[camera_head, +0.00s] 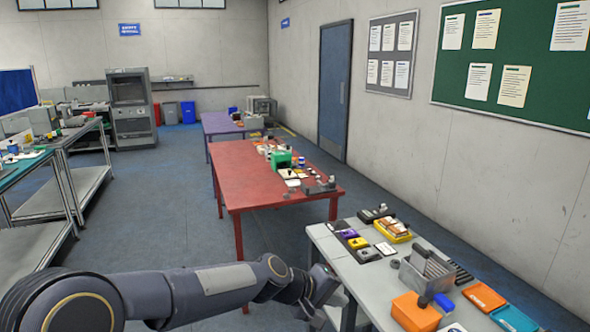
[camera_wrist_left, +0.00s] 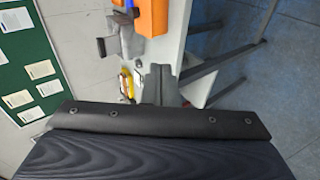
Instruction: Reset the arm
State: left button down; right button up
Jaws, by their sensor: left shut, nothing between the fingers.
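My left arm comes in from the lower left in the head view. Its gripper (camera_head: 326,277) is at the left edge of the light grey table (camera_head: 352,281), and its fingertips are hard to make out there. In the left wrist view the left gripper (camera_wrist_left: 158,72) is shut with nothing held, and the table's edge and legs show past it. My right gripper is not in view.
On the grey table stand an orange box (camera_head: 415,312), a grey metal holder (camera_head: 425,270), a yellow tray (camera_head: 393,232) and an orange tray (camera_head: 483,296). A red table (camera_head: 240,185) with small items stands behind. Blue floor (camera_head: 160,220) lies open to the left.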

pick_arm(q)
jog(key=s+a+r+m+y, duration=0.1)
jog(key=s+a+r, duration=0.2)
jog(key=s+a, duration=0.5)
jog(key=s+a+r+m+y, duration=0.1)
jog(key=s+a+r, duration=0.25)
jog(key=a, duration=0.75)
jog(key=s+a+f+y, duration=0.1)
jog(key=s+a+f, duration=0.1)
jog(key=s, duration=0.4)
jog(key=s+a+f+y, duration=0.1)
jog(key=s+a+f, duration=0.2)
jog(key=s+a, duration=0.2)
jog(key=s+a+f+y, duration=0.1)
jog(key=s+a+f, duration=0.1)
jog(key=s, duration=0.6)
jog(key=shift+s+a+f+m+t+y, duration=0.15)
jog(key=shift+a+f+m+t+y, duration=0.2)
jog(key=shift+a, duration=0.45)
